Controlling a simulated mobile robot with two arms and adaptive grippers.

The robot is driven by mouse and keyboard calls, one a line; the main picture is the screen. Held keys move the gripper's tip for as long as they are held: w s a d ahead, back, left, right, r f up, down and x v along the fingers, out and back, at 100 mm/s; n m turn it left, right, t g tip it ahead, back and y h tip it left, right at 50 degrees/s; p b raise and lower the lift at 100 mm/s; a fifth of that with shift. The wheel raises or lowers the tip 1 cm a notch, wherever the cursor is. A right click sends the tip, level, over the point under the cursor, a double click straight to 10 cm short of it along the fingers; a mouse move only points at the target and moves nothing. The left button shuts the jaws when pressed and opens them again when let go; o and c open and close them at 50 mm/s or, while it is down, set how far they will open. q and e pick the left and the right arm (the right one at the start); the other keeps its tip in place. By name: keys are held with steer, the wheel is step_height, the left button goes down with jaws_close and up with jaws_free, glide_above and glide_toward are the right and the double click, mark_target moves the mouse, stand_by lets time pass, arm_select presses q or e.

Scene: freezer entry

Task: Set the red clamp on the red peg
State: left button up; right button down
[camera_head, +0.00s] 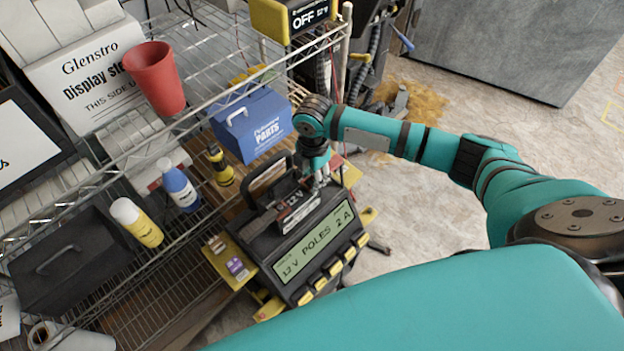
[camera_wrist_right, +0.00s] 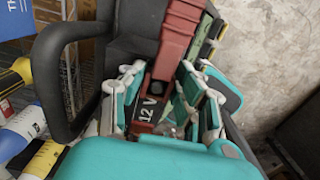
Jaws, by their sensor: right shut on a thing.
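My right gripper (camera_head: 316,178) is over the top of a black and yellow charger (camera_head: 290,262) whose display reads "12 V POLES 2 A". In the wrist view my right gripper (camera_wrist_right: 160,100) is shut, its fingers on both sides of the red clamp (camera_wrist_right: 180,35), a dark red piece that reaches out past the fingertips. A block marked "12 V" (camera_wrist_right: 150,112) shows between the fingers. In the head view the hand mostly hides the clamp. I cannot clearly make out the red peg or whether the clamp touches it. My left gripper is not in view.
The charger's black handle (camera_head: 268,172) rises beside the hand. A wire shelf to the left holds a blue parts box (camera_head: 252,125), a red cup (camera_head: 155,78), bottles and a black toolbox (camera_head: 70,262). A purple block (camera_head: 237,267) sits on the charger's left ledge. Floor on the right is clear.

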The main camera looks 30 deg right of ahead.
steer(key=shift+r, duration=0.15)
steer(key=shift+r, duration=0.3)
steer(key=r, duration=0.2)
steer(key=shift+s+a+r, duration=0.15)
steer(key=shift+s+r, duration=0.05)
steer(key=shift+r, duration=0.2)
steer(key=s+a+r+p, duration=0.5)
steer(key=s+a, duration=0.3)
steer(key=s, duration=0.4)
steer(key=shift+s+a+r, duration=0.2)
steer(key=shift+s+a, duration=0.15)
steer(key=shift+a, duration=0.05)
stand_by(0.4)
